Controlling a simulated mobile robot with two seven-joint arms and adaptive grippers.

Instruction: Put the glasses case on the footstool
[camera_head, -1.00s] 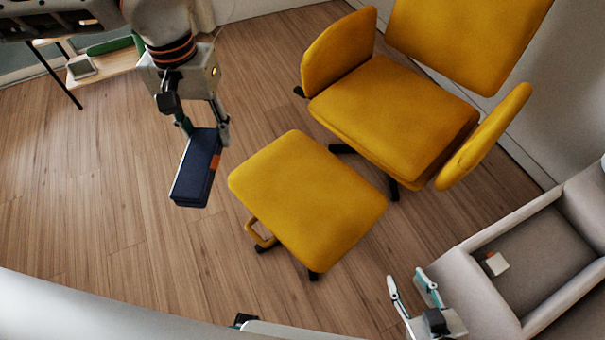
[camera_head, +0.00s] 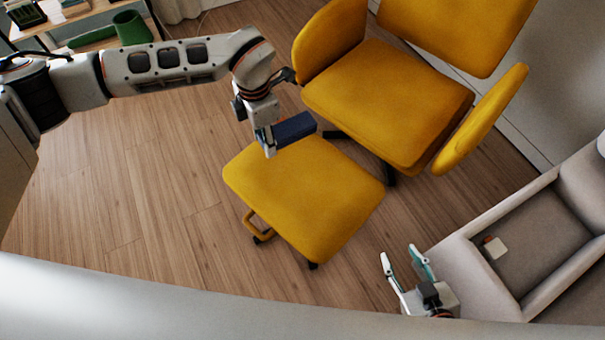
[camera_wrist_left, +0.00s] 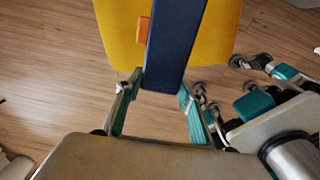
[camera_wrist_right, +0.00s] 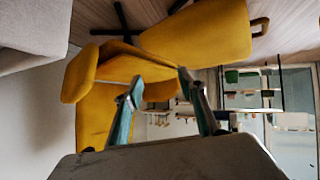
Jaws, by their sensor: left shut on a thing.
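The glasses case is a dark blue box (camera_head: 294,129) with an orange patch that shows in the left wrist view (camera_wrist_left: 172,45). My left gripper (camera_head: 268,140) is shut on one end of it. In the head view the case lies over the far edge of the yellow footstool (camera_head: 305,200); I cannot tell whether it touches the cushion. In the left wrist view the footstool (camera_wrist_left: 222,35) shows behind the case. My right gripper (camera_head: 405,262) is open and empty, to the right of the footstool and beside the grey sofa.
A yellow chair (camera_head: 390,105) stands just behind the footstool. A grey sofa (camera_head: 480,290) with a small white and orange item (camera_head: 495,247) on its seat is at the right. A shelf with a green pot (camera_head: 131,28) is at the back left. The wooden floor at left is clear.

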